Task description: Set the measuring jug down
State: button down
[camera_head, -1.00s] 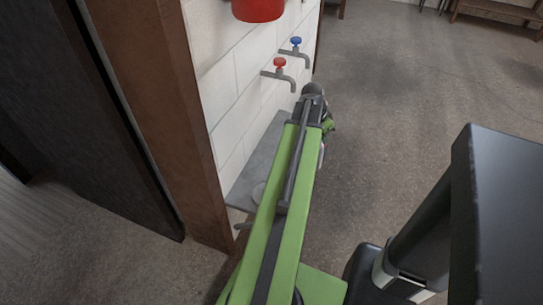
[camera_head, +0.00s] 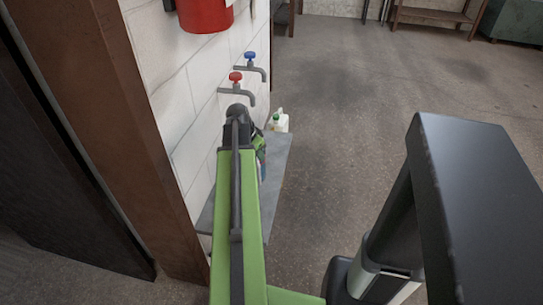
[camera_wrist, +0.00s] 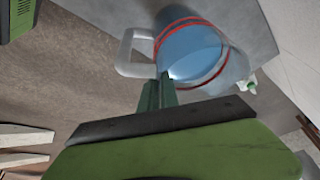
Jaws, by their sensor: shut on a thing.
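The measuring jug (camera_wrist: 192,50) fills the upper middle of the wrist view. It is clear with red bands, a pale handle (camera_wrist: 128,55) on its left and blue showing inside. My gripper (camera_wrist: 160,92) is shut on the jug near the handle side; the exact grip is partly hidden by the fingers. In the head view my gripper (camera_head: 260,143) is at the far end of my green arm, over the grey shelf (camera_head: 281,165). The arm hides most of the jug there. I cannot tell whether the jug's base touches the shelf.
A white bottle with a green cap (camera_head: 280,122) stands at the shelf's far end. Red (camera_head: 236,77) and blue (camera_head: 250,56) taps stick out from the white wall. A red container (camera_head: 205,14) hangs above. Open floor lies to the right.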

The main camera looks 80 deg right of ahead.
jog(key=f+b, duration=0.2)
jog(key=w+f+b, duration=0.1)
jog(key=f+b, duration=0.1)
jog(key=shift+a+f, duration=0.1)
jog(key=shift+f, duration=0.1)
jog(key=c, duration=1.6)
grip_release()
jog(key=shift+f, duration=0.1)
jog(key=p+v, duration=1.1)
jog(key=v, duration=0.1)
jog(key=shift+s, duration=0.1)
